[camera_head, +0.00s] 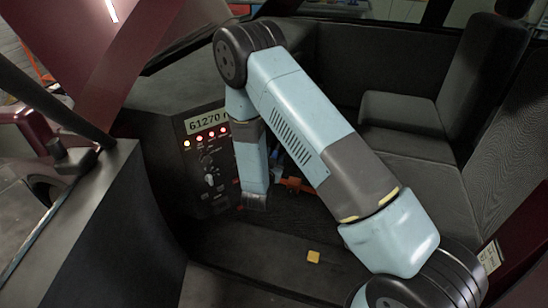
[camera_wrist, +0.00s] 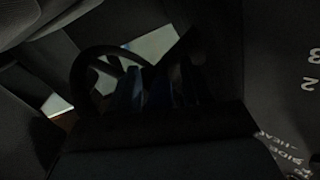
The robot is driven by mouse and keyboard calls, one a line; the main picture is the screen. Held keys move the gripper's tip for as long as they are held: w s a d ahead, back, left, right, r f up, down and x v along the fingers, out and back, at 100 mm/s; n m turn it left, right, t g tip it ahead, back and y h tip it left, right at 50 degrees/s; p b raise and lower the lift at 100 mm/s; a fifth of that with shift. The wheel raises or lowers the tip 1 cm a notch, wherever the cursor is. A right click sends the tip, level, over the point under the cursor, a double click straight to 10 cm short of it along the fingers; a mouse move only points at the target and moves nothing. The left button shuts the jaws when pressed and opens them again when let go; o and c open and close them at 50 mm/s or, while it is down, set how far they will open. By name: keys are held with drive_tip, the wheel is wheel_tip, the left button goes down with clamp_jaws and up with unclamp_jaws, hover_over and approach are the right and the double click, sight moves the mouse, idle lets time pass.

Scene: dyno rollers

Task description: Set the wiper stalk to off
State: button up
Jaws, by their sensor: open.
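The wrist view is very dark. My gripper (camera_wrist: 160,84) shows there as bluish fingers standing apart, with nothing clearly seen between them. A dark curved rim like a steering wheel (camera_wrist: 80,75) lies beyond and to the left of the fingers. I cannot make out the wiper stalk for certain in either view; a dark slanted shape by the right finger is too dim to name. In the head view my arm reaches down beside the control panel (camera_head: 205,165), and its links hide the gripper's end and what it faces.
The panel carries a display reading 61270, lit lamps and a knob (camera_head: 209,180). The wrist view shows white markings (camera_wrist: 311,70) on a dark surface at right. Dark seats (camera_head: 400,110) stand at right.

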drive_tip(key=shift+c, duration=0.3)
clamp_jaws()
